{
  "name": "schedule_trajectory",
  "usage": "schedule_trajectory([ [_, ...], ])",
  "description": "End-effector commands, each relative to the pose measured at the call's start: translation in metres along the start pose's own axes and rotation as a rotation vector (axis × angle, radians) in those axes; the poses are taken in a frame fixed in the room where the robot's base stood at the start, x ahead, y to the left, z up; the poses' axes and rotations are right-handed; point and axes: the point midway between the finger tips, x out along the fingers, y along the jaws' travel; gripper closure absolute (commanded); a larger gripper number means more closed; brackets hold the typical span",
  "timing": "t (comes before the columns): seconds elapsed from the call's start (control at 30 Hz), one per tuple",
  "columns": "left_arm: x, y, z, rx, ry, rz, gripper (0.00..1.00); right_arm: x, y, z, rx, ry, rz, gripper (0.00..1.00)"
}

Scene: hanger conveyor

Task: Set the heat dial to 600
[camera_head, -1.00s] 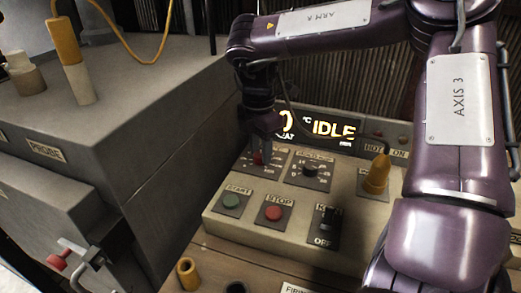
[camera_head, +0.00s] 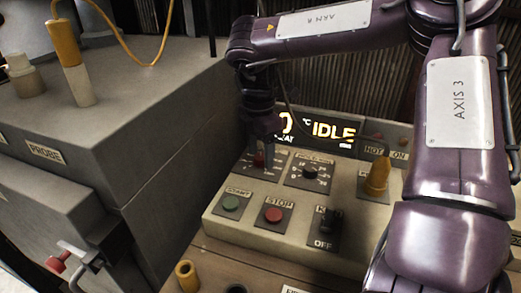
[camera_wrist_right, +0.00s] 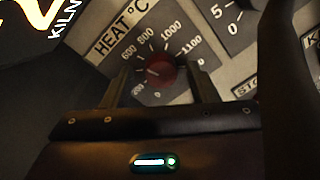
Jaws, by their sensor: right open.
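The heat dial is a red round knob (camera_wrist_right: 162,72) under the label HEAT °C, ringed by a printed scale with marks such as 600, 800, 1000 and 1100. My right gripper (camera_wrist_right: 161,84) is open, with one finger on each side of the knob; I cannot tell whether they touch it. Its pointer setting is too dark to read. In the head view the dial (camera_head: 258,160) is at the left of the control panel, partly hidden under my right gripper (camera_head: 262,147), which comes down from above. My left gripper is not in view.
A second black dial (camera_head: 310,172) is right of the heat dial. Green START (camera_head: 231,202) and red STOP (camera_head: 273,214) buttons and a key switch (camera_head: 328,219) are in front. The display (camera_head: 325,130) behind reads IDLE. An orange knob (camera_head: 377,176) stands to the right.

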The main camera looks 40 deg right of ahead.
Motion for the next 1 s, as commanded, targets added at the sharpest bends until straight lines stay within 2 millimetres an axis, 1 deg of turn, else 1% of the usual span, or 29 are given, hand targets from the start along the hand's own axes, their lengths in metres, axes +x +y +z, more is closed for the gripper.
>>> schedule_trajectory([
  [0.07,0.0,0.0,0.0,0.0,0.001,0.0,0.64,0.0,0.0,0.0,0.0,0.0,-0.001,0.47],
  [0.17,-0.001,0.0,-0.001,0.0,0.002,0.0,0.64,-0.006,0.0,0.0,0.0,-0.001,0.0,0.47],
  [0.27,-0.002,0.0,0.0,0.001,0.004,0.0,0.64,-0.021,0.001,0.0,-0.001,-0.001,0.003,0.47],
  [0.4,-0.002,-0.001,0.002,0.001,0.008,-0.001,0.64,-0.046,0.001,0.0,0.0,-0.003,0.004,0.47],
  [0.5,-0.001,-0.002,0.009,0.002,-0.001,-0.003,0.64,-0.061,0.001,0.0,0.001,-0.002,0.002,0.47],
  [0.6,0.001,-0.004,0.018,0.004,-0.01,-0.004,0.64,-0.072,0.001,0.001,0.001,-0.002,0.001,0.47],
  [0.77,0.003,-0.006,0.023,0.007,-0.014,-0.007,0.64,-0.078,0.0,0.0,0.0,-0.001,0.0,0.47],
  [1.0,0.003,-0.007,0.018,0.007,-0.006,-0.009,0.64,-0.078,0.0,0.0,0.0,0.0,0.0,0.47],
])
